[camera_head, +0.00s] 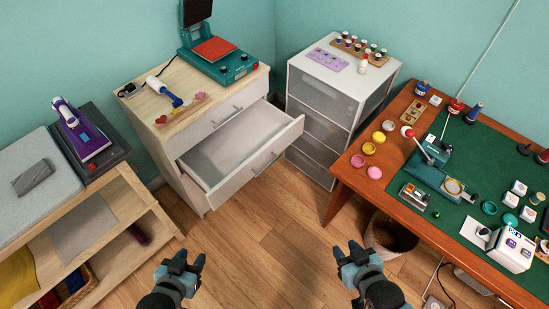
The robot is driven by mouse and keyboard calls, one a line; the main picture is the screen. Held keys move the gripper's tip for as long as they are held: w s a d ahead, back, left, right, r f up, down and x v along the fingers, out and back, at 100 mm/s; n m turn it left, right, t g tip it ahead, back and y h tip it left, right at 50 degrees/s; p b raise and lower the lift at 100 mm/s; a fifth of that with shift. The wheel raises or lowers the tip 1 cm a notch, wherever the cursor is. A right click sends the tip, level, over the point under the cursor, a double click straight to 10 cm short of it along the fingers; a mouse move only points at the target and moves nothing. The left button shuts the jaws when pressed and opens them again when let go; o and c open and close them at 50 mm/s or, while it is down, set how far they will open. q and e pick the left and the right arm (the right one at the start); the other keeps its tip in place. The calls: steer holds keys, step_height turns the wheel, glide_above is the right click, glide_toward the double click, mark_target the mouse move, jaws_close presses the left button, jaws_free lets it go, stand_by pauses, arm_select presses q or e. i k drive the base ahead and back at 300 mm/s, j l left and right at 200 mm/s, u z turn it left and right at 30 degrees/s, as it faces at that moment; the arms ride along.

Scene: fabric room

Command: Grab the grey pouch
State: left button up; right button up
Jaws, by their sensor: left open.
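A small flat grey pouch (34,174) lies on the light grey padded top (52,155) of the wooden shelf unit at the far left. My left gripper (190,262) is open and empty over the floor at the lower middle, well to the right of the pouch and apart from it. My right gripper (349,253) is also over the floor, further right, with its fingers apart and nothing between them.
A purple iron (80,135) stands on a dark base beside the grey pad. A white cabinet has an open, empty-looking drawer (240,145) jutting out. A wooden table (345,172) with a green mat and tools fills the right. The wooden floor (260,235) between is clear.

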mark_target(30, 177)
steer(key=u, duration=1.75)
steer(key=i+j, duration=0.15)
steer(key=j, duration=0.15)
steer(key=i+j+z, duration=0.1)
steer(key=j, duration=0.25)
steer(key=i+j, duration=0.15)
steer(key=j, duration=0.15)
steer(key=i+j+z, duration=0.1)
steer(key=j, duration=0.2)
